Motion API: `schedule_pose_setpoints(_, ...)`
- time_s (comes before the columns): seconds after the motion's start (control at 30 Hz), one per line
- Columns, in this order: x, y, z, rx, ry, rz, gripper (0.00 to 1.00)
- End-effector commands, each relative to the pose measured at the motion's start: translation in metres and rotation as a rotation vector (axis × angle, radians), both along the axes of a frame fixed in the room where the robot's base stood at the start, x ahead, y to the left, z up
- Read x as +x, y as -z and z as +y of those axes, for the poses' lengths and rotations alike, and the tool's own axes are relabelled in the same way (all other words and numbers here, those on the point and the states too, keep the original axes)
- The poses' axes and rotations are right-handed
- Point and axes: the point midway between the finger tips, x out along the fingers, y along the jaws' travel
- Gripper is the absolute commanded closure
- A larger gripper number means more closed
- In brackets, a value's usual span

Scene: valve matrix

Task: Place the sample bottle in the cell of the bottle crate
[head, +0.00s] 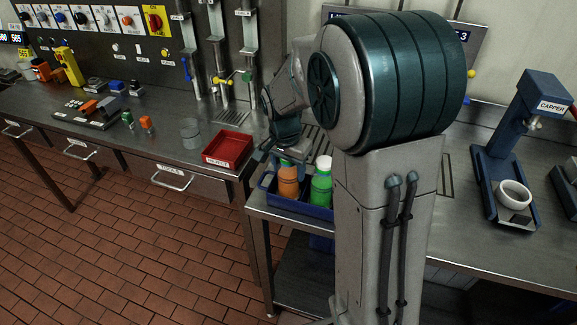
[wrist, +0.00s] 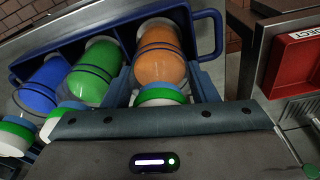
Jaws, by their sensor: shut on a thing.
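My gripper (head: 284,158) is shut on a sample bottle with orange contents (head: 288,182) and a white-and-green cap. In the wrist view the orange bottle (wrist: 160,55) stands between the fingers (wrist: 162,88), at the cell nearest the handle end of the blue bottle crate (wrist: 207,35). The crate also shows in the head view (head: 308,209). The orange bottle's lower part appears within the crate walls; whether its base touches the floor is hidden. A green bottle (wrist: 97,75) and a blue bottle (wrist: 43,85) stand in the neighbouring cells.
A blue capper (head: 515,145) stands on the right. My arm hides part of the bench behind the crate.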

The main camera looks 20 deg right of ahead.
Motion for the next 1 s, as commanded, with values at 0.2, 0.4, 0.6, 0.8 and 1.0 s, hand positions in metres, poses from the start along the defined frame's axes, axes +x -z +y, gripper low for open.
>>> schedule_pose_setpoints(0.2,0.000,0.002,0.000,0.000,0.000,-0.001,0.76)
schedule_pose_setpoints(0.4,0.000,0.003,0.000,0.000,-0.001,0.000,0.25)
schedule_pose_setpoints(0.6,0.000,0.002,0.000,0.000,-0.001,0.000,0.25)
schedule_pose_setpoints(0.8,0.000,-0.010,0.001,0.001,-0.001,-0.003,0.25)
schedule_pose_setpoints(1.0,-0.003,-0.052,0.005,0.001,-0.002,-0.006,0.25)
